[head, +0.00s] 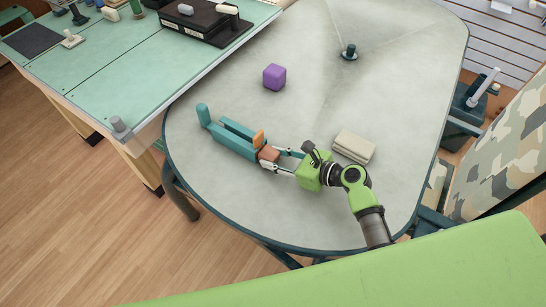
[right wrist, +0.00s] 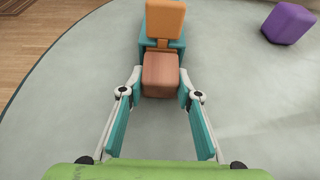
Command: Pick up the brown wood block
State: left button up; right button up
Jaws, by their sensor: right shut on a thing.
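The brown wood block (head: 268,154) is on the grey table, close against the right end of a teal piece. It also shows in the right wrist view (right wrist: 160,75), between the two fingertips. My right gripper (head: 275,161) reaches in from the right and is shut on the brown block. In the right wrist view its fingers (right wrist: 160,92) press the block's two sides. I cannot tell whether the block is clear of the table. My left gripper does not show.
A teal holder (head: 228,140) with an orange block (head: 258,138) stands right beside the brown block. A purple block (head: 274,77) lies behind, and a beige block (head: 354,147) lies to the right near my arm. The table (head: 230,210) is clear in front.

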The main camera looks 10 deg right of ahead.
notch_tip(320, 180, up, 6)
jog(key=shift+d+r+p, duration=0.1)
jog(key=shift+r+p, duration=0.15)
jog(key=shift+p, duration=0.4)
jog(key=s+d+b, duration=0.2)
jog(key=s+d, duration=1.1)
jog(key=s, duration=0.1)
jog(key=shift+d+r, duration=0.1)
jog(key=shift+d, duration=0.3)
jog(key=shift+r, duration=0.1)
